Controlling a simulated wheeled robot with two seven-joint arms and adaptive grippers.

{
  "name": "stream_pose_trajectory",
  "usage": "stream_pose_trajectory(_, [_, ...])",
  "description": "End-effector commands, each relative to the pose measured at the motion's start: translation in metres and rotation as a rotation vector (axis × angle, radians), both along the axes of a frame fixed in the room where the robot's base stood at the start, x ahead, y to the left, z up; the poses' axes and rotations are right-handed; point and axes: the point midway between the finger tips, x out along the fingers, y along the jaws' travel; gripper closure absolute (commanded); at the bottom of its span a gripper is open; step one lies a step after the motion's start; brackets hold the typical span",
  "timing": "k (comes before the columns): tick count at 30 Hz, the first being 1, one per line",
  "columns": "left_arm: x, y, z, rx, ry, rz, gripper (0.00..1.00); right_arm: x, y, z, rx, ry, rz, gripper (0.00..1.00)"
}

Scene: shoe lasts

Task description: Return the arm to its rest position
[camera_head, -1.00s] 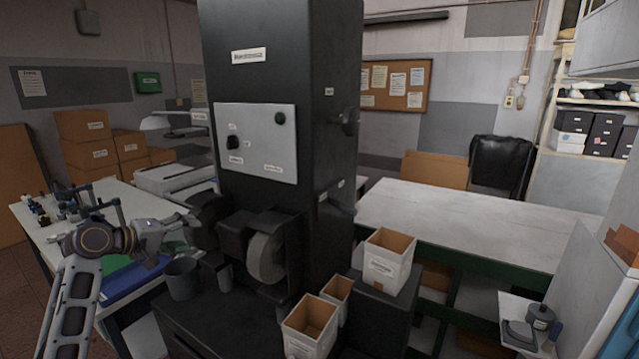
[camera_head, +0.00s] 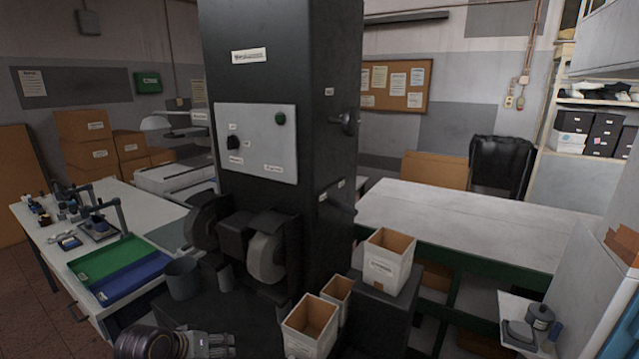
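My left arm shows at the bottom edge, left of centre, with its dark wrist (camera_head: 145,342) and the gripper (camera_head: 222,345) pointing right. The gripper is low in front of the black machine (camera_head: 282,90), left of the open white boxes, and nothing shows held in it. It is small and partly cut off by the frame, so I cannot tell whether its fingers are open or shut. My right gripper is not in view.
A green tray (camera_head: 103,259) and a blue tray (camera_head: 135,280) lie on the left table. A dark cup (camera_head: 183,279) stands by the grinder wheel (camera_head: 266,257). Open boxes (camera_head: 309,325) stand at the front centre. The right table (camera_head: 480,222) is clear.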

Motion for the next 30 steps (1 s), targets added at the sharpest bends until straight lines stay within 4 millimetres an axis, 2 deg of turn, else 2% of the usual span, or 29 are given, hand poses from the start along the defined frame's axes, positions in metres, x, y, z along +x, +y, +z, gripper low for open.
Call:
stream_pose_trajectory(3, [-0.028, -0.010, -0.019, 0.059, 0.032, -0.043, 0.36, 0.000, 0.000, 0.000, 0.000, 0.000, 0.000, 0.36])
stream_pose_trajectory(9, [-0.071, -0.022, -0.041, 0.155, 0.077, -0.113, 0.36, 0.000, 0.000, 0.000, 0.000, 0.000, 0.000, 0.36])
stream_pose_trajectory(18, [-0.136, -0.036, -0.061, 0.279, 0.143, -0.215, 0.36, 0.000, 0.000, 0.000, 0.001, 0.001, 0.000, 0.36])
stream_pose_trajectory(24, [-0.166, -0.040, -0.065, 0.335, 0.175, -0.263, 0.36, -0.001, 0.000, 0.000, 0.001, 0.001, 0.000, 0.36])
stream_pose_trajectory(30, [-0.185, -0.042, -0.066, 0.367, 0.196, -0.291, 0.36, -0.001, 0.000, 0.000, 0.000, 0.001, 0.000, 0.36])
